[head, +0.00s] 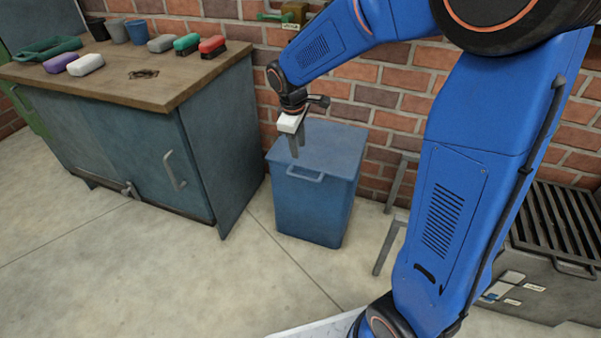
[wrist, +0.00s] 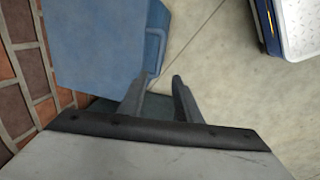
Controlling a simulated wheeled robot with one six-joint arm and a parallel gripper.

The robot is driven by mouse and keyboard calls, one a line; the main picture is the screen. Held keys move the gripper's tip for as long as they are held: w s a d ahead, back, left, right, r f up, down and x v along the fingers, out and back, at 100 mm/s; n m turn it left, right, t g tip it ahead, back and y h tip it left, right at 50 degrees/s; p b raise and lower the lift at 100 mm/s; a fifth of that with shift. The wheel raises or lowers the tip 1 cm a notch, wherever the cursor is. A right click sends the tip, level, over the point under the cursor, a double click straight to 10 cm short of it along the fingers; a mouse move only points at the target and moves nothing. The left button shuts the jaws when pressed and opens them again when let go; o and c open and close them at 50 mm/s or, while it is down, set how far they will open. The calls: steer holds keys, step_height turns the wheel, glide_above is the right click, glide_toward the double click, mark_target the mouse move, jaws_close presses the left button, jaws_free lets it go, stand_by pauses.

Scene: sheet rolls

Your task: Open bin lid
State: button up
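The blue bin (head: 312,212) stands on the floor against the brick wall. Its flat lid (head: 335,142) is shut, and a bar handle (head: 305,174) sticks out at the front. The lid (wrist: 95,45) and handle (wrist: 155,48) also show in the wrist view. My gripper (head: 296,153) is above the left part of the lid in the head view, pointing down. In the wrist view my gripper (wrist: 159,79) has its two fingers apart with nothing between them. They appear just off the lid's edge, near the handle; the exact height gap is hard to tell.
A blue workbench cabinet (head: 140,145) with a wooden top (head: 150,88) stands close to the left of the bin. Cups and several sponges or brushes lie on it. A grey unit with a slatted top (head: 560,225) is at the right. The floor in front of the bin is clear.

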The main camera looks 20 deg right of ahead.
mark_target(301, 178)
steer(key=f, duration=0.5)
steer(key=w+d+f, duration=0.1)
steer(key=f, duration=0.4)
steer(key=w+f, duration=0.1)
steer(key=f, duration=0.3)
steer(key=shift+w+d+f, duration=0.2)
steer(key=shift+d+f, duration=0.2)
steer(key=shift+c, duration=0.3)
jaws_close()
